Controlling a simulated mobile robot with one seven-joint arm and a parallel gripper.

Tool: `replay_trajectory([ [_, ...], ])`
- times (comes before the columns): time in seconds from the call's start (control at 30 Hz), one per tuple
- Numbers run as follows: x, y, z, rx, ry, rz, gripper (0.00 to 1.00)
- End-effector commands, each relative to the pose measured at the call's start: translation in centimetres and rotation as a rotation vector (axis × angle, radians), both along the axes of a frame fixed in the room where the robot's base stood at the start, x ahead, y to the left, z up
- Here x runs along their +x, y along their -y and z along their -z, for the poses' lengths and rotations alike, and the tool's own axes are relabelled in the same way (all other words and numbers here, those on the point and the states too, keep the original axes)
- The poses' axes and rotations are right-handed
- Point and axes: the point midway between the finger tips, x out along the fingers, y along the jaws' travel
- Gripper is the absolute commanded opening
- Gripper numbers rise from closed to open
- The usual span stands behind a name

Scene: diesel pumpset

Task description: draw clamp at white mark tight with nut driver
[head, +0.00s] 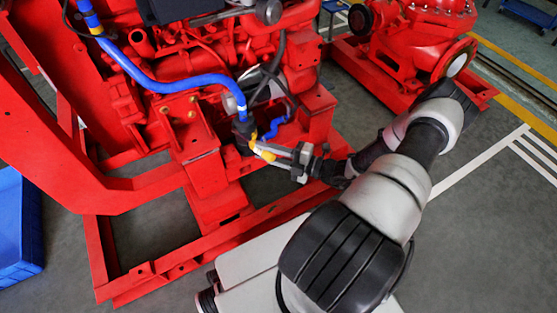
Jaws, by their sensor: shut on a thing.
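My gripper (281,157) is at the lower end of the blue hose (170,84), on the right side of the engine. It is shut on a small tool with a yellow handle, which I take for the nut driver (264,154). The tool's tip is close to the dark fitting (245,129) below the hose end; I cannot tell whether it touches a clamp screw. A pale mark (241,101) shows on the hose just above that fitting. The clamp itself is too small to make out. Another band with yellow (96,30) sits higher on the hose.
The red engine (190,120) and its red base frame (150,272) surround the work spot. Dark cables (270,75) hang just above my gripper. A red pump (420,45) stands at the upper right. A blue crate (18,225) is at the left. Floor at the right is clear.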

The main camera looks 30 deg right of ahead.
Motion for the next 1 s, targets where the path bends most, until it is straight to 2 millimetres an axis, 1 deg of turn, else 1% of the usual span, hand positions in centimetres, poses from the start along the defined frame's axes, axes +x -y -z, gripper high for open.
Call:
replay_trajectory([
  [0.03, 0.2, 1.5, 2.1, 0.021, 0.031, 0.104, 0.0],
  [0.13, 0.5, 3.5, 3.4, 0.022, 0.08, 0.223, 0.0],
  [0.23, 0.6, 4.6, 4.0, 0.018, 0.104, 0.281, 0.0],
  [0.37, 0.6, 4.9, 4.1, 0.016, 0.113, 0.299, 0.0],
  [0.67, 0.7, 4.9, 4.1, 0.015, 0.112, 0.296, 0.0],
  [0.77, 1.2, 4.9, 4.2, 0.015, 0.112, 0.295, 0.0],
  [1.0, 3.7, 4.7, 4.2, 0.015, 0.113, 0.294, 0.0],
])
